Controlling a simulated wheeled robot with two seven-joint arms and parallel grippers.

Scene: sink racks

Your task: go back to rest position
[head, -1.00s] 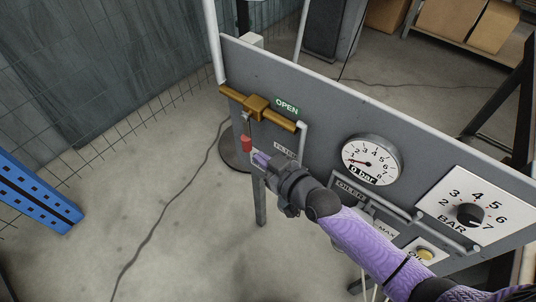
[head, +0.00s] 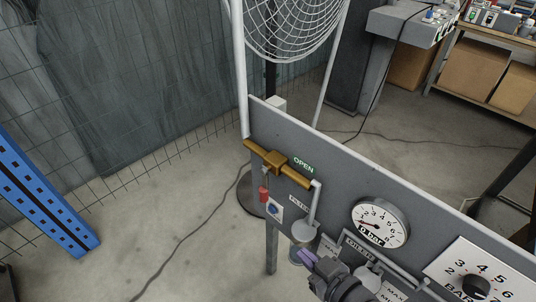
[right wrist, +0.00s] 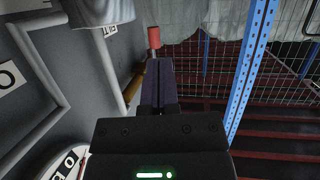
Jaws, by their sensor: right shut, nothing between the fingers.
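My right gripper (head: 308,259) shows at the bottom of the head view, with purple fingers pointing up and left. It is in front of the lower part of the grey panel (head: 335,160), near the filter, and holds nothing. In the right wrist view its fingers (right wrist: 160,85) are together, with a red tag (right wrist: 154,37) beyond their tips. On the panel are a brass valve handle (head: 276,162) lying along the OPEN label, a red padlock-like tag (head: 264,194) below it, and a gauge (head: 380,223) marked 0 bar. My left gripper is not in view.
A blue rack post (head: 45,195) stands at the left. A wire fan cage (head: 292,25) is behind the panel. Shelves with cardboard boxes (head: 478,70) stand at the back right. A cable (head: 190,235) runs over the otherwise clear floor at left.

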